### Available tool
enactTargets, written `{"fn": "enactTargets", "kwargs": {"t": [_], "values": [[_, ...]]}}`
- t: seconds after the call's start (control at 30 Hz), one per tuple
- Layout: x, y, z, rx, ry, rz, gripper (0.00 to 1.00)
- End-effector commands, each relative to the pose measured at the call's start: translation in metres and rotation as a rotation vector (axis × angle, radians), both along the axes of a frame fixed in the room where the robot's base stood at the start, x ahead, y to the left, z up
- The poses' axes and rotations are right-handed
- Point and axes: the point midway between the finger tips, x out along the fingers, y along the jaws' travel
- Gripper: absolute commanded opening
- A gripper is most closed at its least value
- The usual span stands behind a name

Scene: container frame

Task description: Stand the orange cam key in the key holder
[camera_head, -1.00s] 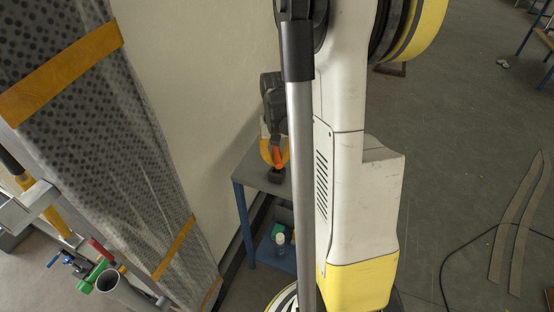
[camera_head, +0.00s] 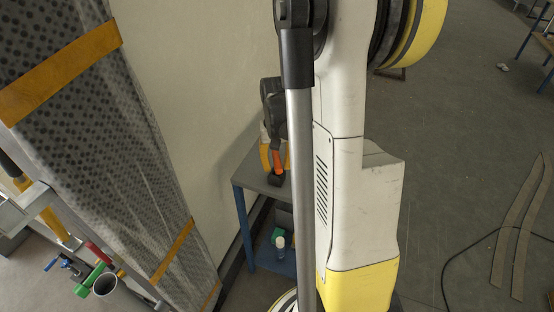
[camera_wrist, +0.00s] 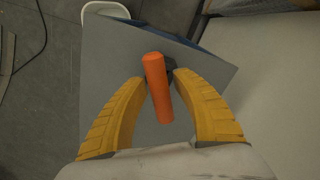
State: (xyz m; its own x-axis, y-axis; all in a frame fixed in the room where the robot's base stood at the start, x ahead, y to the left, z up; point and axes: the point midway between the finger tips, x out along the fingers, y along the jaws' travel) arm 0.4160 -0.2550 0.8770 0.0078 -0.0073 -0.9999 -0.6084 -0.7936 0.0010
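The orange cam key (camera_head: 277,161) is a short cylinder above a small dark block (camera_head: 276,179), likely the key holder, on the grey table. In the wrist view the key (camera_wrist: 157,90) lies between the yellow fingers of my gripper (camera_wrist: 159,80). The fingers are apart, with a clear gap on the key's right and its left side close to the left fingertip. The holder (camera_wrist: 169,64) shows only partly behind the key. Whether the key is seated in it is hidden. In the head view my gripper (camera_head: 266,157) is partly behind my arm.
The small table (camera_head: 250,180) has blue legs and stands against a pale wall panel (camera_head: 200,70). A green item and a white bottle (camera_head: 280,241) sit on its lower shelf. A dotted, wrapped panel (camera_head: 100,130) stands at left.

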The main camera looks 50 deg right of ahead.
Motion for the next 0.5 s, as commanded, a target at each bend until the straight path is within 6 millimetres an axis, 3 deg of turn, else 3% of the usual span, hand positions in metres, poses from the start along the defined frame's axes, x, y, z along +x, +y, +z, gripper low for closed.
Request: {"fn": "enactTargets", "kwargs": {"t": [0.17,0.5], "values": [[-0.001,0.001,0.024,0.000,0.000,0.000,0.33],[-0.001,0.001,0.097,0.000,0.000,0.000,0.33]]}}
